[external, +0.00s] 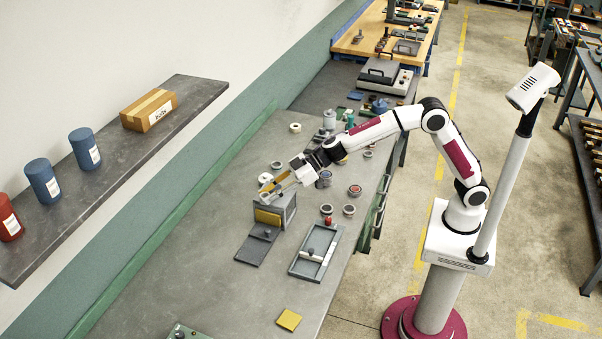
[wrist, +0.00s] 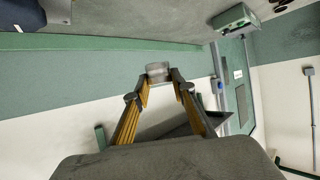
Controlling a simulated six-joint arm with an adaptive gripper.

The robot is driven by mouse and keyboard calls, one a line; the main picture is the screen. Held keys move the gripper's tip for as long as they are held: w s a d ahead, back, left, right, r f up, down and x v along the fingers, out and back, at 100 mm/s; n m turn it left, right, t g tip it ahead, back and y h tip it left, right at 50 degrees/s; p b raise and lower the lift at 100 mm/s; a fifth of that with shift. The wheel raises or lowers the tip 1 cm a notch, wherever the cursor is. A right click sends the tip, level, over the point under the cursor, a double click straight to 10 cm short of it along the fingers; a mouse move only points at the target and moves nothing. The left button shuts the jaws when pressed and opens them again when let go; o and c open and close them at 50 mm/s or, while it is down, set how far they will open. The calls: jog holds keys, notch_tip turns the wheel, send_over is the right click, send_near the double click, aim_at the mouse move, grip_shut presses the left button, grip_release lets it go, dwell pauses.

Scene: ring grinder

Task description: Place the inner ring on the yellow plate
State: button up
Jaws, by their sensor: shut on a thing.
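The yellow plate (external: 289,319) is a small flat square lying on the grey bench near its front, at the bottom of the external view. My gripper (external: 268,187) is well beyond it, over the grey box with the yellow front. In the wrist view my gripper (wrist: 160,77) is shut on a small light-grey metallic ring (wrist: 158,70), held between the two fingertips. The ring is seen partly from the side, and the fingertips hide its edges. The yellow plate cannot be made out in the wrist view.
The grey box (external: 288,207) stands below my gripper. A dark flat plate with a knob (external: 250,250) and a grey rimmed tray (external: 299,270) lie between it and the yellow plate. Several rings stand at the right. A green device (external: 187,332) is at the bottom edge.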

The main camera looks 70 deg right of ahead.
jog(key=s+a+n+g+y, duration=0.1)
jog(key=s+a, duration=0.4)
jog(key=a, duration=0.3)
jog(key=s+a+n+g+y, duration=0.1)
jog(key=s+a, duration=0.3)
jog(key=a, duration=0.4)
jog(key=n+g, duration=0.2)
send_over(293, 316)
notch_tip(293, 316, down, 11)
jog(key=shift+y, duration=0.4)
jog(key=shift+a+r, duration=0.1)
jog(key=shift+f, duration=3.1)
jog(key=shift+f, duration=0.1)
jog(key=shift+f, duration=1.75)
jog(key=shift+f, duration=0.1)
jog(key=o, duration=1.1)
